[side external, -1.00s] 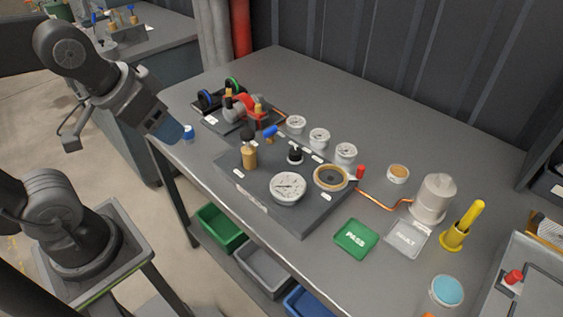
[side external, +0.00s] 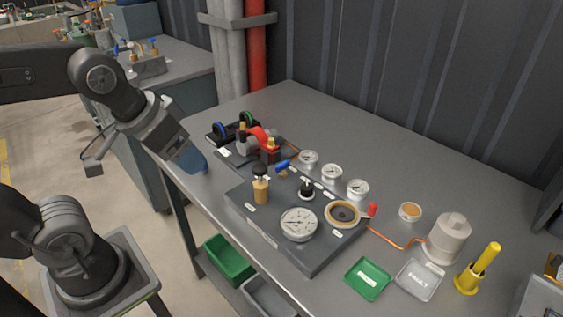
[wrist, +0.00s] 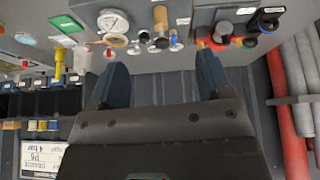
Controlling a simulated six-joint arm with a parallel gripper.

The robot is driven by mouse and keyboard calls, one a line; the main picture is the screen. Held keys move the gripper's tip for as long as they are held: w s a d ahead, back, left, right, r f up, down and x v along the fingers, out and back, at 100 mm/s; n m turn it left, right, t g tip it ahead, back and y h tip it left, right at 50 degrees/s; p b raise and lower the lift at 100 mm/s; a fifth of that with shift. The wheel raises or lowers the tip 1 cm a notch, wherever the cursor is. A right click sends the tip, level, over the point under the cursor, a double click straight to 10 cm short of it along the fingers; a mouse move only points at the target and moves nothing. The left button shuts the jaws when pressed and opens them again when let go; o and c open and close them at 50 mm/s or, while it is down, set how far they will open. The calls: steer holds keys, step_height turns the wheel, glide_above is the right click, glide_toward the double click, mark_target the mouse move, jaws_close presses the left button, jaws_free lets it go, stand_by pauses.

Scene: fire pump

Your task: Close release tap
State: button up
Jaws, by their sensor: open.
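A dark panel (side external: 285,250) on the bench carries a brass fitting with a black knob (side external: 261,184), a blue-lever tap (side external: 283,167), a black knob (side external: 306,188), a large white gauge (side external: 299,224) and a brass ring (side external: 343,213). A red-handled part (side external: 372,210) stands at the panel's right end. I cannot tell which of these is the release tap. My gripper (side external: 197,162) is open and empty over the bench's left edge, left of the panel and touching none of these controls. In the wrist view its two blue fingers (wrist: 158,85) are spread wide.
A red and grey pump (side external: 258,143) stands between my gripper and the panel's back. Small gauges (side external: 331,172) line the panel's rear. A copper pipe (side external: 395,240) runs to a grey cylinder (side external: 447,238). Green (side external: 367,279) and grey (side external: 420,279) trays lie in front.

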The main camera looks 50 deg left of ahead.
steer(key=w+a+r+n+g+h, duration=0.2)
steer(key=w+n+g, duration=0.1)
steer(key=w+n, duration=0.8)
steer(key=n+g+h, duration=0.2)
steer(key=n+h, duration=0.1)
steer(key=n, duration=0.3)
glide_toward(282, 163)
steer(key=shift+y, duration=0.3)
steer(key=x, duration=0.9)
steer(key=shift+d, duration=0.35)
steer(key=c, duration=0.9)
